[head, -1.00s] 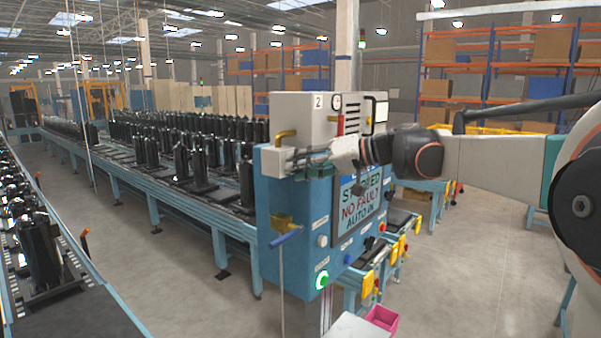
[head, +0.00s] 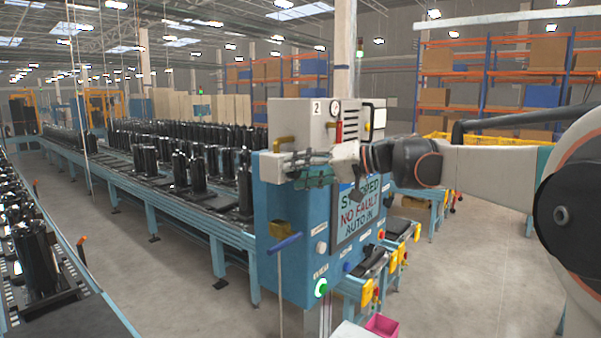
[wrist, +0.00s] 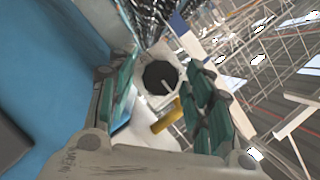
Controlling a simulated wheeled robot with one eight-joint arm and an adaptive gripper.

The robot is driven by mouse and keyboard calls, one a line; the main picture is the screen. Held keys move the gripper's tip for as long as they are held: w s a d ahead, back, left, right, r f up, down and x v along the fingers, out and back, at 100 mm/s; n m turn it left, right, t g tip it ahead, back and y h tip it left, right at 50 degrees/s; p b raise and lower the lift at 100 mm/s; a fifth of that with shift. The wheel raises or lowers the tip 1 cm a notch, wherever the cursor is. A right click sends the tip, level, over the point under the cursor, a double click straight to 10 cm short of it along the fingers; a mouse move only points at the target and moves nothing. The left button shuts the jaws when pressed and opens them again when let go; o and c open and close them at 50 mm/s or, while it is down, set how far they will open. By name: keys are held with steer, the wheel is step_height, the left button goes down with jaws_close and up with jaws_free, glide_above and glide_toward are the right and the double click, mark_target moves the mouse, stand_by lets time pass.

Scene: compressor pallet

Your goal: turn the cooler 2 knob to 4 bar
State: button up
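The cooler 2 unit is a white box (head: 301,115) marked "2", with a round gauge (head: 335,107), on a blue cabinet (head: 290,205). My gripper (head: 308,172) is in front of the cabinet's upper part, beside a pale block (head: 270,167). In the wrist view, a dark round knob (wrist: 160,77) with a pale line on it and a light angular rim shows between my fingers. My gripper (wrist: 163,95) is open, one green-padded finger on each side. I cannot tell whether the fingers touch the knob. The gauge reading is too small to read.
A yellow handle (head: 284,142) is just above my gripper; a yellow part (wrist: 166,116) shows near the knob. A blue-handled valve (head: 285,242) and a lit green button (head: 321,288) are lower. A conveyor (head: 190,215) runs behind.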

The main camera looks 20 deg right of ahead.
steer(key=shift+d, duration=0.1)
steer(key=v, duration=1.2)
steer(key=shift+f, duration=0.1)
